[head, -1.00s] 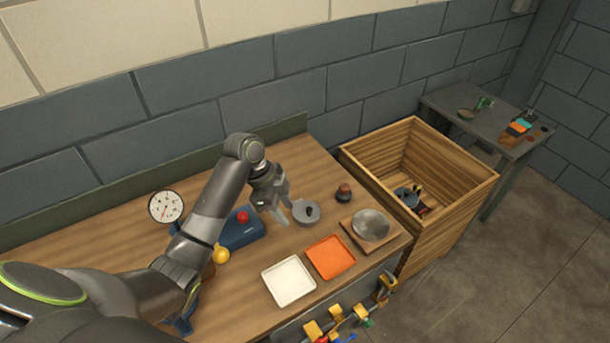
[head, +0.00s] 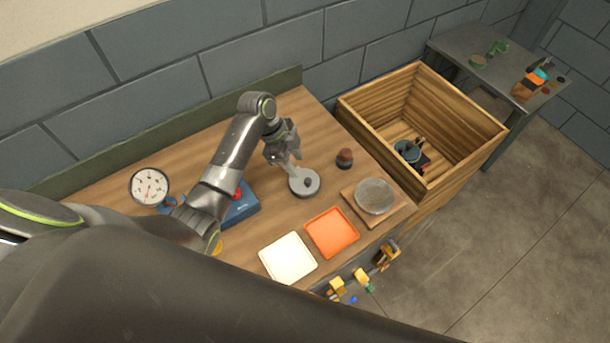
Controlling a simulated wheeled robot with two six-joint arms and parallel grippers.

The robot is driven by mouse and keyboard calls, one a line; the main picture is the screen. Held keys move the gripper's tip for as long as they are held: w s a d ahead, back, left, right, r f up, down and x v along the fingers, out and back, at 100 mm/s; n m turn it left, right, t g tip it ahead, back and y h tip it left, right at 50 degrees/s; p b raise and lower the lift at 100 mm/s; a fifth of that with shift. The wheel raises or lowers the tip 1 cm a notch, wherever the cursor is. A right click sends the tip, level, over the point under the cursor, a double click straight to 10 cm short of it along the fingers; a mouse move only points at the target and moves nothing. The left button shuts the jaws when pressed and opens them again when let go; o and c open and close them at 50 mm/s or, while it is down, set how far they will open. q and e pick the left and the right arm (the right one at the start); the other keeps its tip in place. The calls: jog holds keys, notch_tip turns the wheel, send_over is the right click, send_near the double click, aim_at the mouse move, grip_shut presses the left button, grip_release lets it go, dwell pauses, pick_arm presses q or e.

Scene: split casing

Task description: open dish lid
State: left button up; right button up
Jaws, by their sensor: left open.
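A round grey dish with a lid and a dark knob (head: 305,183) sits on the wooden bench, right of the blue box. My left gripper (head: 287,165) is open, just behind and to the left of the lid, with its fingers pointing down toward the knob. I cannot tell whether a fingertip touches the lid; nothing shows between the fingers. My right gripper is not in view.
A round glassy dish (head: 375,196) rests on a wooden board. An orange tray (head: 332,233), a white tray (head: 288,259), a dark red-topped knob (head: 345,158), a blue box (head: 240,209) and a dial gauge (head: 149,187) are nearby. A wooden crate (head: 470,155) stands right.

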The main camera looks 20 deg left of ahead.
aim_at(307, 180)
pick_arm(q)
jog(key=x, duration=0.4)
jog(key=shift+r, duration=0.1)
jog(key=x, duration=0.2)
jog(key=shift+d+f+b, duration=0.15)
jog(key=shift+f+b, duration=0.15)
jog(key=shift+b, duration=0.05)
jog(key=shift+d+f, duration=0.15)
jog(key=shift+f, duration=0.15)
jog(key=shift+w+d+f, duration=0.1)
jog(key=shift+d+f, duration=0.05)
jog(key=shift+f, duration=0.2)
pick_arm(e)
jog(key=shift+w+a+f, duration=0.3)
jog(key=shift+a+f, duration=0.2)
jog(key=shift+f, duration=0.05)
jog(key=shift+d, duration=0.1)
pick_arm(q)
grip_shut()
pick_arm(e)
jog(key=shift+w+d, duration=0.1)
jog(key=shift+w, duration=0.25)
